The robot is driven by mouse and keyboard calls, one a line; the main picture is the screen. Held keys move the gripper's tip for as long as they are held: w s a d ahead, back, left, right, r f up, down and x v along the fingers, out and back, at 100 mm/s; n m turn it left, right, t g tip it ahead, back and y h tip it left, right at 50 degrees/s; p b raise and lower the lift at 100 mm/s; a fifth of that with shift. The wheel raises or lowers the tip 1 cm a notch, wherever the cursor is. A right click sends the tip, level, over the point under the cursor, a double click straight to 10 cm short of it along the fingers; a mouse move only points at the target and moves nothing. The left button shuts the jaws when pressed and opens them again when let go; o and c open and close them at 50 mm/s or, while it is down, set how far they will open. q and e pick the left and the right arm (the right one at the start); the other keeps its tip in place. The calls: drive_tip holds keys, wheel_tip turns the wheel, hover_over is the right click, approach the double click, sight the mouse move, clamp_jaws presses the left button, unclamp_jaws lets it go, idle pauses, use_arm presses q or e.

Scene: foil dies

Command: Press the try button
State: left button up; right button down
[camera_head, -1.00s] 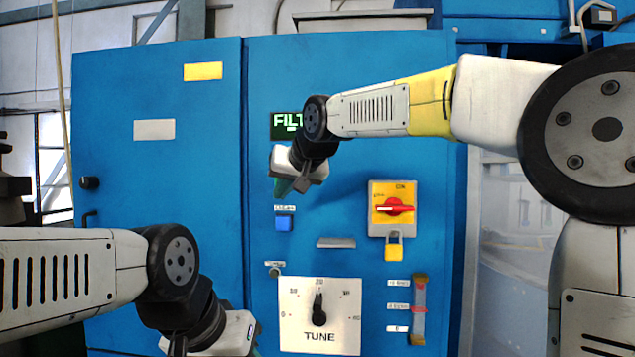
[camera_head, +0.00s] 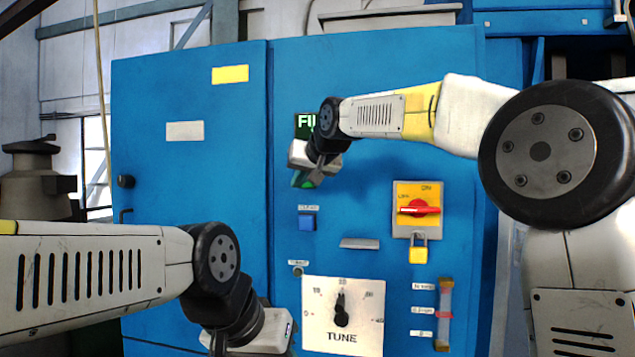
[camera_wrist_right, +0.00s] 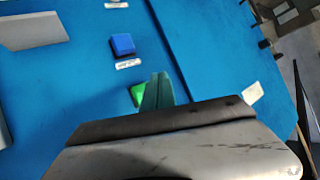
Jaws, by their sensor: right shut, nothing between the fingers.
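My right gripper (camera_head: 304,181) is at the blue cabinet front, just below the partly covered green-lettered display (camera_head: 304,122). In the right wrist view its teal fingers (camera_wrist_right: 160,90) are shut and empty. A bright green piece (camera_wrist_right: 137,95), apparently a button, shows beside the fingertips; I cannot tell whether they touch it. A blue button (camera_head: 307,222) sits below the gripper in the head view and also shows in the wrist view (camera_wrist_right: 122,45). The labels are too small to read, so I cannot tell which is the try button. My left gripper (camera_head: 268,335) is low at the left, its fingertips hidden.
A red rotary switch (camera_head: 418,208) on a yellow plate has a yellow padlock (camera_head: 418,255) below it. A TUNE dial (camera_head: 342,316) and a clear gauge tube (camera_head: 444,310) are lower down.

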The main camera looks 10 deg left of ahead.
drive_tip(key=shift+w+d, duration=0.1)
drive_tip(key=shift+w, duration=2.45)
drive_tip(key=shift+w, duration=0.1)
drive_tip(key=shift+w, duration=0.3)
drive_tip(key=shift+w, duration=0.55)
idle(0.6)
drive_tip(key=shift+s, duration=0.95)
drive_tip(key=shift+s, duration=2.5)
